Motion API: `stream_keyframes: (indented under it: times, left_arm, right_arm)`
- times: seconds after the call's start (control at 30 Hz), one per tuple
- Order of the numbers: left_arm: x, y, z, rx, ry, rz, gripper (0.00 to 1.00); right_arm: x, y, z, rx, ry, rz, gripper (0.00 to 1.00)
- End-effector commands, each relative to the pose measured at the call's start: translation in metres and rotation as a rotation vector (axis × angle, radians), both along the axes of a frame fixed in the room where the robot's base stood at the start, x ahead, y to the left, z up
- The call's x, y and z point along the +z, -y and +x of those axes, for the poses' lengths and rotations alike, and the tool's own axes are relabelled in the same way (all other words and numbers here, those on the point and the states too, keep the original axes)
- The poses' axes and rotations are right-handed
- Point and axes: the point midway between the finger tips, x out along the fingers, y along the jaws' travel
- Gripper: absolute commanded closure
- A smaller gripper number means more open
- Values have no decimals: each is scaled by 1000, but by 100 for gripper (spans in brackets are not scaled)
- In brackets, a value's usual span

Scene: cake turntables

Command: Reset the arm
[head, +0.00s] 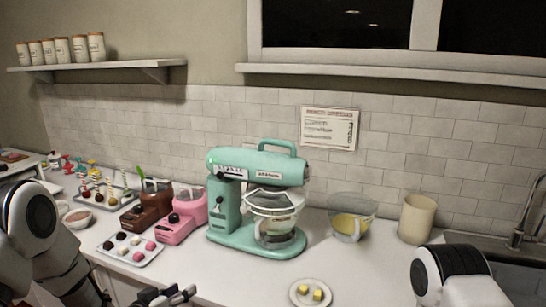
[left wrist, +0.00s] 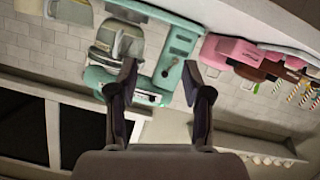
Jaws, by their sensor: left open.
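My left gripper (head: 172,296) is low at the bottom edge of the head view, in front of the counter, partly cut off. In the left wrist view the left gripper (left wrist: 159,78) is open, with nothing between its two dark fingers. That view is turned upside down. My right arm (head: 450,275) comes in at the lower right of the head view; its gripper is out of the picture.
A teal stand mixer (head: 256,205) with a clear bowl stands mid-counter. Pink (head: 188,213) and brown (head: 148,209) machines and a tray of sweets (head: 130,249) are left. A small plate (head: 310,294), a glass bowl (head: 352,217) and a beige canister (head: 417,218) are right.

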Motion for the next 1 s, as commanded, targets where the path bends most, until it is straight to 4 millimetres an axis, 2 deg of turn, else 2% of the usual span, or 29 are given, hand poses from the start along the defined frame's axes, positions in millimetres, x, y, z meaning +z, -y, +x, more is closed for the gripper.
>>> stream_keyframes:
  times: [0.03, 0.17, 0.2, 0.27, 0.33, 0.37, 0.4, 0.5, 0.6, 0.7, 1.0]
  left_arm:
    - [-26, 4, -14, 1, -58, 5, 50]
    - [-103, 13, -69, 19, -261, 38, 50]
    - [-130, 15, -95, 29, -344, 57, 50]
    - [-166, 16, -137, 44, -472, 90, 50]
    - [-202, 15, -191, 61, -627, 138, 50]
    - [-213, 13, -215, 69, -695, 162, 50]
    - [-226, 11, -248, 78, -784, 195, 50]
    - [-240, 0, -321, 102, -986, 282, 50]
    - [-233, -12, -367, 130, -1123, 348, 50]
    - [-231, -19, -385, 136, -1192, 387, 50]
    - [-232, -19, -385, 118, -1190, 396, 50]
  right_arm:
    - [-3, 0, 0, 0, 0, 0, 60]
    - [-7, 0, 0, 0, 0, 0, 60]
    - [-8, 0, 0, 0, 0, 0, 60]
    - [-10, 0, 0, 0, 0, 0, 60]
    - [-12, 0, 0, 0, 0, 0, 60]
    - [-13, 0, 0, 0, 0, 0, 60]
    - [-14, 0, 0, 0, 0, 0, 60]
    - [-15, 0, 0, 0, 0, 0, 60]
    - [-14, 0, 0, 0, 0, 0, 60]
    - [-14, 0, 0, 0, 0, 0, 60]
    - [-14, 0, 0, 0, 0, 0, 60]
